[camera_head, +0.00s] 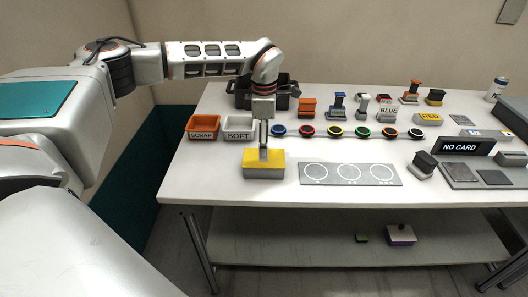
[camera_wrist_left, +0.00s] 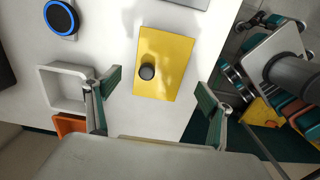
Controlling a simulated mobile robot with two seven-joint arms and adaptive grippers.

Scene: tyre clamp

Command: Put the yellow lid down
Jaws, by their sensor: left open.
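The yellow lid (camera_head: 250,157) is a flat rectangle that shows on top of a pale block near the table's front left edge. In the left wrist view the lid (camera_wrist_left: 172,52) has a dark round knob (camera_wrist_left: 147,72) near its middle. My left gripper (camera_head: 263,148) points down over the lid, and in the head view it hides the knob. In the left wrist view the fingers (camera_wrist_left: 160,88) are spread wide, one on each side of the lid, with nothing between them touching. My right gripper is in neither view.
The SCRAP tray (camera_head: 202,127) and SOFT tray (camera_head: 238,127) stand behind and left of the lid. A grey plate with three circles (camera_head: 349,174) lies to its right. A row of coloured rings (camera_head: 335,131) runs behind. The table's front edge is close.

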